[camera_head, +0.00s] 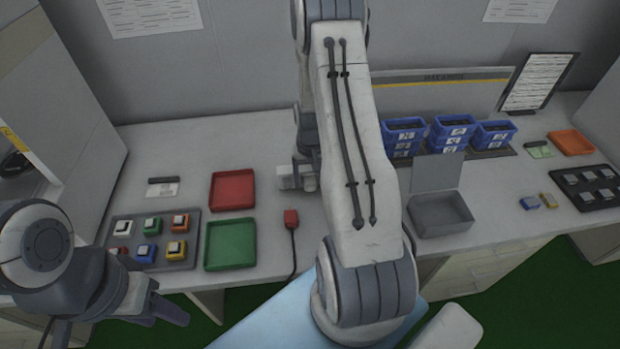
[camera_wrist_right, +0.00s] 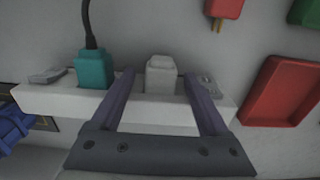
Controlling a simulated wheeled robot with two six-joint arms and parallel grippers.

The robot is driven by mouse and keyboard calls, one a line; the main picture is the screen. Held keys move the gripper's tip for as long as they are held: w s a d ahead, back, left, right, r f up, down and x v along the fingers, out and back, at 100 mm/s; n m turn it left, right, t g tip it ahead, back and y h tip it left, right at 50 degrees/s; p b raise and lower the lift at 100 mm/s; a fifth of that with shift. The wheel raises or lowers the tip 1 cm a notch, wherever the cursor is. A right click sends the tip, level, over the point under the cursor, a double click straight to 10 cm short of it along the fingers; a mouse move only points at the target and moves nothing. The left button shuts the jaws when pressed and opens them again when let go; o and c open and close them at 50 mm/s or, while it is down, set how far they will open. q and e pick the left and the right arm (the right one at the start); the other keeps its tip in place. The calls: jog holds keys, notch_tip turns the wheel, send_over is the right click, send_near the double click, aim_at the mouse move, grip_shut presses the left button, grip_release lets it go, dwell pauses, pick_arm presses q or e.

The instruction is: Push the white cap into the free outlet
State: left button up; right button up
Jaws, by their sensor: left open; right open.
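In the right wrist view a white power strip (camera_wrist_right: 62,104) runs across the picture. A teal plug (camera_wrist_right: 92,68) with a dark cable sits in it at left. The white cap (camera_wrist_right: 160,76) is upright at the strip's middle; whether it is fully seated I cannot tell. My right gripper (camera_wrist_right: 159,80) is open, one finger on each side of the cap, with gaps visible. A grey piece (camera_wrist_right: 207,86) lies at the strip's right part. In the head view my right arm largely hides this area. My left gripper (camera_head: 168,311) is open and empty, low at left.
A red plug (camera_head: 291,217) with a cable lies on the bench near red (camera_head: 232,174) and green trays (camera_head: 230,265). A button panel (camera_head: 196,255) is at left. Blue bins (camera_head: 405,133), a grey box (camera_head: 440,222) and a dark tray (camera_head: 567,178) stand at right.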

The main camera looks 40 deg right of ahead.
notch_tip(320, 180, up, 10)
jog(key=r, duration=0.1)
jog(key=s+a+r+n, duration=0.1)
jog(key=a+r+n, duration=0.2)
jog(key=a, duration=0.7)
jog(key=s+a+r+n, duration=0.1)
jog(key=a+r+n, duration=0.25)
jog(key=a, duration=0.65)
jog(key=s+a+r+n, duration=0.2)
jog(key=s+a, duration=0.4)
jog(key=s, duration=0.3)
jog(key=s+a+r+n+y, duration=0.1)
jog(key=s+a+r+n, duration=0.1)
jog(key=s+a+n, duration=0.3)
jog(key=s+a, duration=0.2)
jog(key=s, duration=0.2)
jog(key=shift+s+a+r+b, duration=0.2)
jog(key=shift+s+a+b, duration=0.05)
jog(key=shift+b, duration=0.05)
